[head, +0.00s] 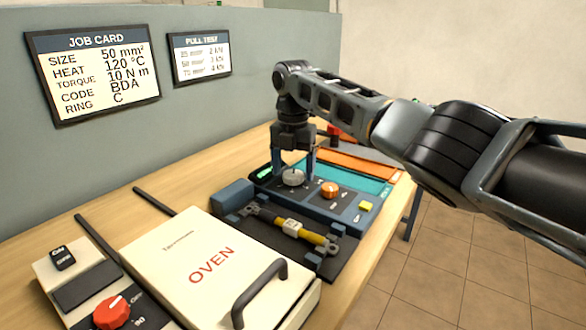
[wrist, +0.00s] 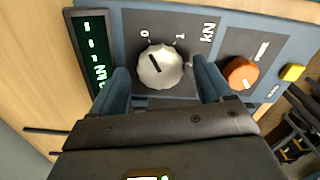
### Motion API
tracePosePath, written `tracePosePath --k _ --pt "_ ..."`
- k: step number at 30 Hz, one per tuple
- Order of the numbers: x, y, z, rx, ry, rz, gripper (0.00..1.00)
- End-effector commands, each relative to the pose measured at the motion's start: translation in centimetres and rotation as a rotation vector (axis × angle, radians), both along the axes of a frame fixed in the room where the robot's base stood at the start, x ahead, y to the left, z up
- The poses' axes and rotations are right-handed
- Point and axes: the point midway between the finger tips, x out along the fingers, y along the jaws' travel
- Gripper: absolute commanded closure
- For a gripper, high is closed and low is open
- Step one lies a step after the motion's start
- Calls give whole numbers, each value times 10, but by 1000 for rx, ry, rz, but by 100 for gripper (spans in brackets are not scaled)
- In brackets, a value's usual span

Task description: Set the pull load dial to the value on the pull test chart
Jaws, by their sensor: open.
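The pull load dial (wrist: 162,66) is a silver knurled knob on a dark plate marked 0, 1 and kN. Its dark pointer line slants toward the upper left, roughly toward the 0. The dial also shows in the head view (head: 293,177). My gripper (head: 294,168) points down over it, open, with one finger on each side of the knob; I cannot tell whether they touch it. The pull test chart (head: 201,58) hangs on the wall; its small rows seem to read 2, 3 and 4 kN, with 50 mm² beside 3 kN. The job card (head: 95,75) gives size 50 mm².
A green-lit kN display (wrist: 94,50) sits left of the dial, its digits unclear. An orange knob (wrist: 241,73) and a yellow button (wrist: 292,72) lie to the right. A fixture with a yellow-sleeved piece (head: 293,228) and the oven (head: 205,265) stand in front.

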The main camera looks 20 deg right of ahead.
Motion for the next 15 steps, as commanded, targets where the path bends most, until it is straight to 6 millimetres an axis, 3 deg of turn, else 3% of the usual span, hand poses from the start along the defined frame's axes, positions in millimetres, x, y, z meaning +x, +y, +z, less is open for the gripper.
tracePosePath --k 11,15 --pt "0 0 -7 -1 -1 0 21" --pt "0 0 -7 -1 -1 0 34"
